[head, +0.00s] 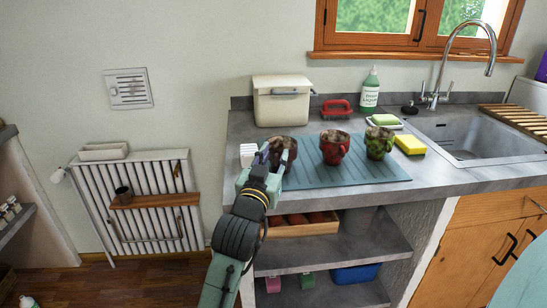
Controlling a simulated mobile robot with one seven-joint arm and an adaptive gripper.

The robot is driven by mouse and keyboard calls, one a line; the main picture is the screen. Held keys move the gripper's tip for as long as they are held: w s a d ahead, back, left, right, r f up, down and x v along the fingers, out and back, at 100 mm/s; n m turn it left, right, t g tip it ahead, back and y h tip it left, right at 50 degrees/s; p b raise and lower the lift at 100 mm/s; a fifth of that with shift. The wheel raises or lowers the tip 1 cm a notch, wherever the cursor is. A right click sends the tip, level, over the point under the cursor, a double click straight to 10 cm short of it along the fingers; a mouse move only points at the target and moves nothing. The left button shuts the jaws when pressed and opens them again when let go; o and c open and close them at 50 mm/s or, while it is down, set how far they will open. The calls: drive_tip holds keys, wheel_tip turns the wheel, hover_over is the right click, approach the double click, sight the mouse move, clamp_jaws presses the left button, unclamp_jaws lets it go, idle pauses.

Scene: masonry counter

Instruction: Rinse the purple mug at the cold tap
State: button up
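A dirt-smeared dark mug (285,147), brownish with a purplish tint, stands at the left end of the blue-grey ribbed mat (335,177). It looks like the purple mug. My gripper (267,158) is at its near left side, partly in front of it. I cannot tell whether the fingers touch the mug or how far apart they are. The metal tap (437,98) with a tall curved spout stands behind the sink (465,128) at the right. Small levers show at its base; I cannot tell which is cold.
A dirty red mug (334,148) and a dirty green mug (378,143) stand to the right on the mat. Beyond them are a yellow sponge (410,145), a soap dish (385,122) and a green bottle (370,91). A cream bin (281,101) stands behind.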

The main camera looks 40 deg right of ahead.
drive_tip(key=shift+r, duration=0.2)
drive_tip(key=shift+s+a+f, duration=0.2)
drive_tip(key=shift+a, duration=0.05)
drive_tip(key=b+v, duration=1.1)
drive_tip(key=b, duration=0.2)
drive_tip(key=shift+a, duration=0.15)
drive_tip(key=shift+s+r, duration=0.1)
